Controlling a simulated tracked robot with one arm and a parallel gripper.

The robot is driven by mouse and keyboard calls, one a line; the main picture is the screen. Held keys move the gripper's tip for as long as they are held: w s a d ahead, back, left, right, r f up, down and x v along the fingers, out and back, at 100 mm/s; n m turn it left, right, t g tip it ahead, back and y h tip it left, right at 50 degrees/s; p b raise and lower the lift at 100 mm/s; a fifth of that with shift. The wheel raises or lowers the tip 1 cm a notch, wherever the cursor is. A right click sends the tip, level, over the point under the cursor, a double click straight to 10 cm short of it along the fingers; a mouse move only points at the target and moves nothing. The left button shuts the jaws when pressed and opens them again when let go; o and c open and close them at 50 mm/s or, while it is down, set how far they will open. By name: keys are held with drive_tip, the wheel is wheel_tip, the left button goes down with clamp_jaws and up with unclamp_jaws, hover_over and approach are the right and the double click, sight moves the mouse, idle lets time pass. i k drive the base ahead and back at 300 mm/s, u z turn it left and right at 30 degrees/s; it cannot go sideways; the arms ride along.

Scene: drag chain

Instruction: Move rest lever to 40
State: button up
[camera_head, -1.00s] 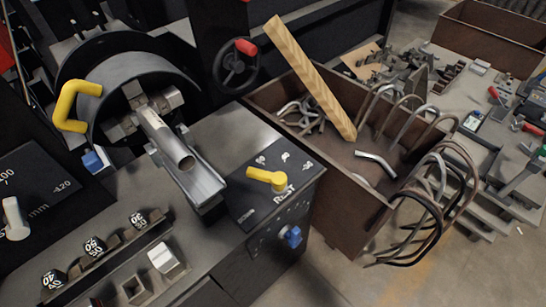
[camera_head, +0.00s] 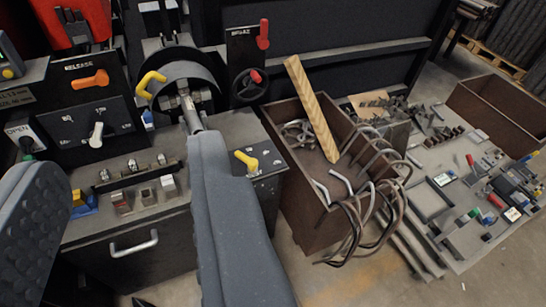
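The yellow rest lever (camera_head: 246,160) sits on a dark dial panel (camera_head: 268,181) at the right end of the grey bench top. Its handle points to the upper left; the dial numbers are too small to read here, and my right finger hides part of the panel. My gripper (camera_head: 124,152) is open and empty. Its two grey padded fingers stand wide apart, one at the left edge and one in the middle. The right finger's tip is left of the lever in the picture; I see no contact with it.
A round chuck with a yellow handle (camera_head: 151,83) stands behind the lever, with a black handwheel (camera_head: 249,85) beside it. A brown bin (camera_head: 299,200) with bent tubes and a wooden beam stands right of the bench. A drawer handle (camera_head: 133,244) is below.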

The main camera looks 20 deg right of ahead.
sight(253, 163)
drive_tip(key=z, duration=0.2)
drive_tip(key=i, duration=1.1)
drive_tip(key=u, duration=0.4)
